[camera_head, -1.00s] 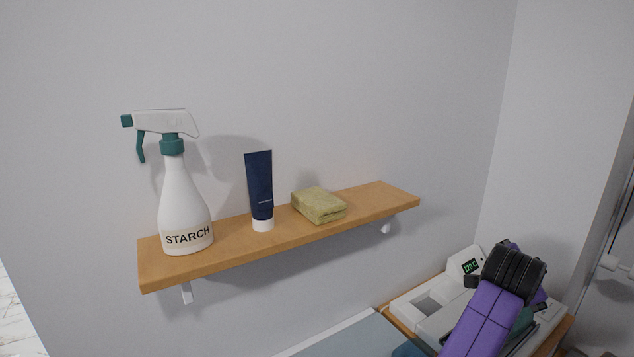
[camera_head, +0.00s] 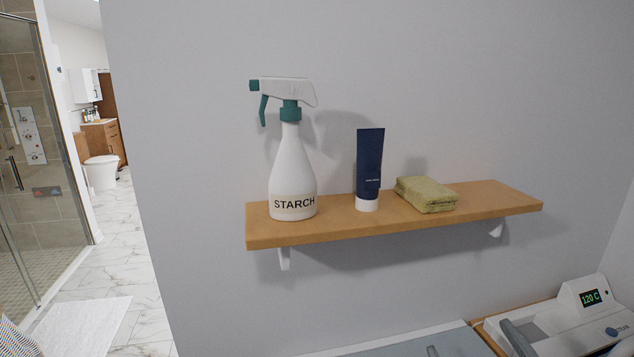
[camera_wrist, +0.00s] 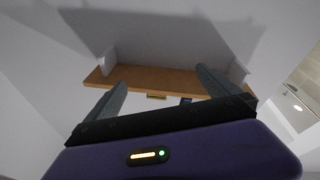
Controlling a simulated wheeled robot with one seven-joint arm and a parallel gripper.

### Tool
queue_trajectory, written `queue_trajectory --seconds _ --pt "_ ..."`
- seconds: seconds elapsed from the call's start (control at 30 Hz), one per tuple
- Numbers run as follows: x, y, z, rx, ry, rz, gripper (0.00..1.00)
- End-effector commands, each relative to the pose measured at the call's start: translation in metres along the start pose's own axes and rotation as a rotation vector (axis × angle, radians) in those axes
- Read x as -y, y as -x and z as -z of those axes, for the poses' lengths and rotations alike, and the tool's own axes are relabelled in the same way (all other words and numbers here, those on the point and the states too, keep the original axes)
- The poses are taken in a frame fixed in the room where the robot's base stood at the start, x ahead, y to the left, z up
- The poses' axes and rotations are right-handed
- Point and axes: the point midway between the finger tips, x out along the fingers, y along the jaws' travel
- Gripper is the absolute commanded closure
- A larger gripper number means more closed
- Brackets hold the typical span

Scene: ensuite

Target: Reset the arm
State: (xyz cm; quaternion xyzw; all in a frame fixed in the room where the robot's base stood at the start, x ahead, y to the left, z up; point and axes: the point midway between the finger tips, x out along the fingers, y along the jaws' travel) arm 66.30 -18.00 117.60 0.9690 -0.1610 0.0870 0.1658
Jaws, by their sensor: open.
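My gripper (camera_wrist: 160,78) is open in the wrist view, with its two grey fingers apart and nothing between them. Beyond the fingers, the wooden shelf (camera_wrist: 140,78) shows at a distance. The rest of my arm is out of the head view. On the shelf stand a white starch spray bottle (camera_head: 292,170), a dark blue tube (camera_head: 369,160) on its white cap, and a folded yellow-green cloth (camera_head: 427,194).
A white device (camera_head: 590,308) with a 120 C display sits at the lower right on a wooden-edged surface. A grey-blue surface (camera_head: 420,343) lies below the shelf. At left, a passage with marble floor (camera_head: 140,270) leads past a glass shower to a toilet (camera_head: 102,172).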

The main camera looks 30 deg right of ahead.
Motion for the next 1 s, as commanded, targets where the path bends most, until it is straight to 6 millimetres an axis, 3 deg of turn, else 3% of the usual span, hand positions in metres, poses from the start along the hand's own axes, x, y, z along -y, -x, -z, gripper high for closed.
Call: queue_trajectory --seconds 0.1,0.3,0.5,0.6,0.8,1.0 --pt "0.044 0.047 -0.012 0.026 -0.041 0.112 0.00" --pt "0.097 0.127 -0.024 0.109 -0.151 0.245 0.00" --pt "0.130 0.207 -0.041 0.282 -0.264 0.327 0.00" --pt "0.139 0.237 -0.049 0.361 -0.288 0.352 0.00" --pt "0.141 0.267 -0.060 0.440 -0.292 0.370 0.00" --pt "0.141 0.268 -0.060 0.443 -0.291 0.371 0.00"
